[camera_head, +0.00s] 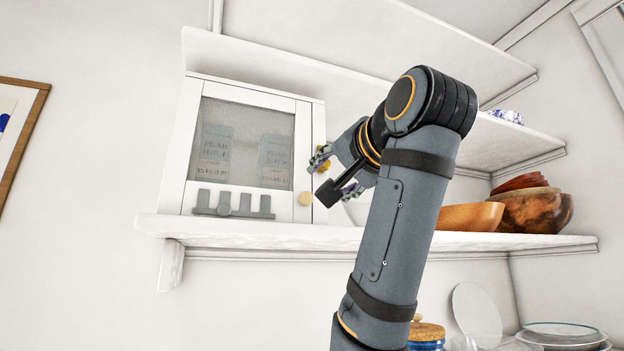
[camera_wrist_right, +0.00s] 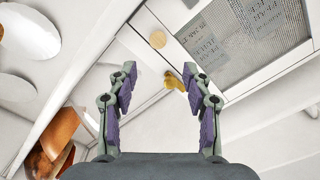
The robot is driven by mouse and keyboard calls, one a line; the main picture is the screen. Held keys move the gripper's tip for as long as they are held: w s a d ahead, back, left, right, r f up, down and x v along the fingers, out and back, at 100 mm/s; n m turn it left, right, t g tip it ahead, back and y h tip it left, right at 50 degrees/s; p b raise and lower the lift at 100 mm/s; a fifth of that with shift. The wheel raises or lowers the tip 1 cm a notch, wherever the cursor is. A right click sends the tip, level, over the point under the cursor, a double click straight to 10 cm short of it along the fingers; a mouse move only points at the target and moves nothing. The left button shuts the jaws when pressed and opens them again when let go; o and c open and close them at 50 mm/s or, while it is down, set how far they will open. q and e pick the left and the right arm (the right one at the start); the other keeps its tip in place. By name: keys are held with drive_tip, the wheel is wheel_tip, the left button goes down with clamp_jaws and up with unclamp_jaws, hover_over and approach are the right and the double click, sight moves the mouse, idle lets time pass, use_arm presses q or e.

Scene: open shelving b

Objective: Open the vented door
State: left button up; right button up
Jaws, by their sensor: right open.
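The vented door (camera_head: 243,143) is a white-framed front with a grey mesh panel on a white cabinet on the shelf. It looks shut. A round pale wooden knob (camera_head: 305,198) sits at its lower right; this knob also shows in the right wrist view (camera_wrist_right: 157,40). A small yellow knob (camera_head: 324,167) is by the cabinet's right edge and also shows in the right wrist view (camera_wrist_right: 174,82). My right gripper (camera_head: 324,177) is open at the cabinet's right edge. In the right wrist view, the yellow knob appears between its fingers (camera_wrist_right: 159,70); contact is unclear. My left gripper is out of view.
The lower shelf (camera_head: 400,241) carries the cabinet and, to the right, wooden bowls (camera_head: 535,212). An upper shelf (camera_head: 290,65) runs just above the cabinet. Jars and glass dishes (camera_head: 560,335) stand below right. My right arm hides part of the shelf.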

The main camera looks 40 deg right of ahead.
sight(308, 197)
drive_tip(key=p+x, duration=0.4)
drive_tip(key=x, duration=0.3)
drive_tip(key=shift+w+d, duration=0.2)
drive_tip(key=shift+w, duration=0.1)
drive_tip(key=shift+w+p, duration=0.35)
drive_tip(key=shift+p, duration=0.1)
drive_tip(key=shift+w+d, duration=0.1)
drive_tip(key=shift+w, duration=0.2)
drive_tip(key=shift+w+f, duration=0.2)
drive_tip(key=shift+w, duration=0.15)
drive_tip(key=shift+s, duration=0.1)
drive_tip(key=c, duration=1)
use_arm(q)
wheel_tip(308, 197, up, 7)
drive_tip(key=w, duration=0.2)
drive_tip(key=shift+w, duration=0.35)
use_arm(e)
clamp_jaws()
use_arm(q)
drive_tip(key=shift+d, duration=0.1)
